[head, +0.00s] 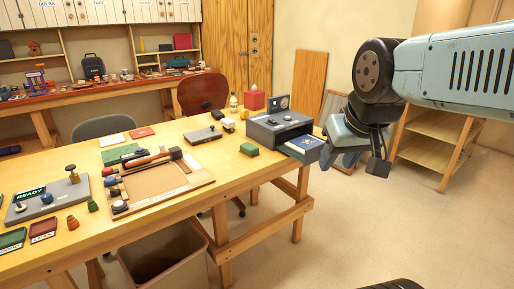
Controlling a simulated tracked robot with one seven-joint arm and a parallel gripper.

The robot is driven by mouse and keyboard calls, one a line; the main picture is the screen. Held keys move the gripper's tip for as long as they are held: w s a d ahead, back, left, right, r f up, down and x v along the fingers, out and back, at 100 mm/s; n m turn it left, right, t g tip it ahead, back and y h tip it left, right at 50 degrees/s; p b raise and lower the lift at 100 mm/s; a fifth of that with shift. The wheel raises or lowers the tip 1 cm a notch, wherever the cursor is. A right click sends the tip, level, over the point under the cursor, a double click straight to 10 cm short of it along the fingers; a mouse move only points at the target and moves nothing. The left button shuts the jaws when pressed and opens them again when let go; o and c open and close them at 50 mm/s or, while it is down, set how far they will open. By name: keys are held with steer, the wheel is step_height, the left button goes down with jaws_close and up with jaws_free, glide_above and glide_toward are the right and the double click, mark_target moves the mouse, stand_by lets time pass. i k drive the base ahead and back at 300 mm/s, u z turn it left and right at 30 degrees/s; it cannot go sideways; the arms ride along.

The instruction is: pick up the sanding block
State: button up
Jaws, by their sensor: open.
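I cannot pick out the sanding block for certain at this size. My gripper (352,164) is open and empty. It hangs in the air to the right of the table's end, to the right of the grey box.
The wooden table (213,170) holds a grey open-fronted box (268,135) with a blue item in its drawer, a tan board (160,187) with tools, and a READY panel (60,192). Chairs stand behind. A bin (165,262) stands below.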

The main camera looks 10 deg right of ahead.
mark_target(251, 150)
steer(key=z, duration=0.45)
steer(key=i, duration=0.8)
steer(key=z, duration=0.45)
steer(key=i, duration=1.05)
steer(key=u, duration=0.7)
steer(key=k, duration=0.85)
steer(key=u, duration=0.15)
steer(key=i, duration=0.9)
steer(key=z, duration=0.1)
